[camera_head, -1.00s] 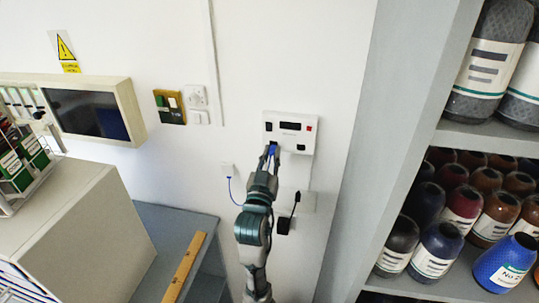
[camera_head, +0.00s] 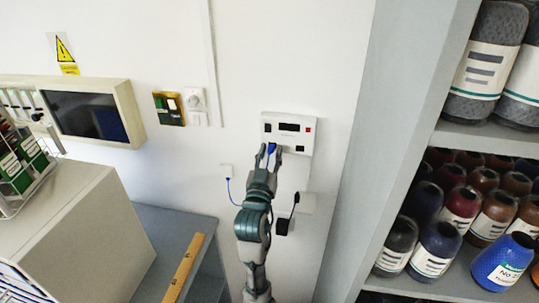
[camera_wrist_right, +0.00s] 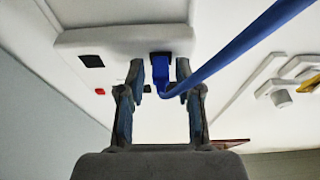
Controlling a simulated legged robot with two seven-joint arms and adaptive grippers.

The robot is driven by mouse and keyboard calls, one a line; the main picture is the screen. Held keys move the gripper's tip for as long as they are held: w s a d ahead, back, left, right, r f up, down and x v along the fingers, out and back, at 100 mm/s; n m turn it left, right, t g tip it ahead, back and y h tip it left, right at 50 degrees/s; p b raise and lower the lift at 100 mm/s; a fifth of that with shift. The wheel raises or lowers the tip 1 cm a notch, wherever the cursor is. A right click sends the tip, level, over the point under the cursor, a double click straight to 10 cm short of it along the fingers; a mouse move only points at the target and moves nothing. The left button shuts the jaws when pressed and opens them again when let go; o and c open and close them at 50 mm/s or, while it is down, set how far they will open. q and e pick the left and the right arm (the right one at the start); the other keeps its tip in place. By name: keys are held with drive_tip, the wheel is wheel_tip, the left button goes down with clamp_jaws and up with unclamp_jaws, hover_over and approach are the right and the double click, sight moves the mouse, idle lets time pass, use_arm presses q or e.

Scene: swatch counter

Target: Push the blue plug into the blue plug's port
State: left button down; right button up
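The blue plug (camera_head: 271,148) is at the lower left of the white wall panel (camera_head: 274,117). In the wrist view the blue plug (camera_wrist_right: 167,76) meets a dark opening in the panel's underside edge, the port (camera_wrist_right: 160,56); how deep it sits is hard to tell. A blue cable (camera_wrist_right: 240,44) runs from it to the upper right. My right gripper (camera_head: 270,150) is open, with its fingers on either side of the plug and gaps showing. It also shows in the wrist view (camera_wrist_right: 160,78). My left gripper is not in view.
A black plug (camera_head: 282,226) hangs by a white box (camera_head: 307,202) below the panel. A small white wall plate (camera_head: 226,170) anchors the blue cable. A counter (camera_head: 155,225) lies lower left.

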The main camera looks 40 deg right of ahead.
drive_tip(key=shift+a, duration=0.3)
drive_tip(key=shift+a, duration=0.15)
drive_tip(key=v, duration=0.7)
drive_tip(key=shift+s+f, duration=0.1)
